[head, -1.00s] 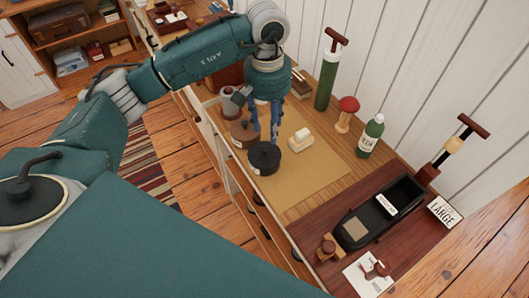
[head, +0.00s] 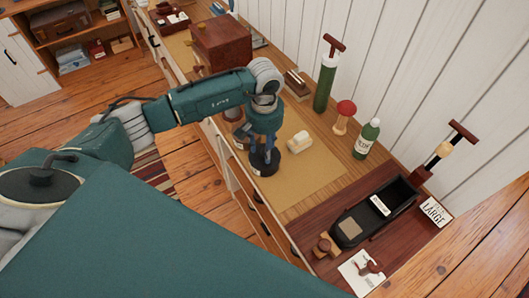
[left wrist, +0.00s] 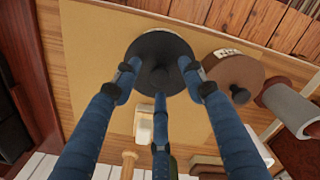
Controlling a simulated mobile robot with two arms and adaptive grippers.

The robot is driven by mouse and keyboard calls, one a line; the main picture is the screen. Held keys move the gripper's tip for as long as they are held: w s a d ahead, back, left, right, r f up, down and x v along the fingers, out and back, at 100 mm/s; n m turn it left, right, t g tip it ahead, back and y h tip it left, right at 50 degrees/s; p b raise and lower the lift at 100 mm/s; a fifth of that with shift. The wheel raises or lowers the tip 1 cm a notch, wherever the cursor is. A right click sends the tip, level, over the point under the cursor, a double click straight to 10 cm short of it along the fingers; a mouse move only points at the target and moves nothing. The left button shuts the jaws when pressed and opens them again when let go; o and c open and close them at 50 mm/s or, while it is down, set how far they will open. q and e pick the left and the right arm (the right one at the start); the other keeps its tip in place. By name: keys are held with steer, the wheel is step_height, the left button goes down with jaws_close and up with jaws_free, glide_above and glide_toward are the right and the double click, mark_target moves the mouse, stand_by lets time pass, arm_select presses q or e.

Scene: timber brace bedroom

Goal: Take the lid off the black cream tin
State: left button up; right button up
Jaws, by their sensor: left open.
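The black cream tin (head: 263,168) stands upright on the tan mat near the dresser's front edge. In the left wrist view its round black lid (left wrist: 148,46) has a small knob in the middle. My left gripper (head: 264,150) is directly above the tin, pointing down. Its blue fingers (left wrist: 160,82) are open and spread around the lid's knob in the left wrist view. I cannot tell whether the fingertips touch the lid. My right gripper is not in view.
A brown tin (left wrist: 232,75) stands close beside the black one. A cream-coloured block (head: 299,142) lies on the mat (head: 320,172). A green bottle (head: 367,139), a red-topped wooden piece (head: 343,115) and a black tray (head: 392,205) stand further right. Bare mat lies right of the tin.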

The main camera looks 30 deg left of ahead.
arm_select(q)
jaws_close()
steer(key=shift+r, duration=0.15)
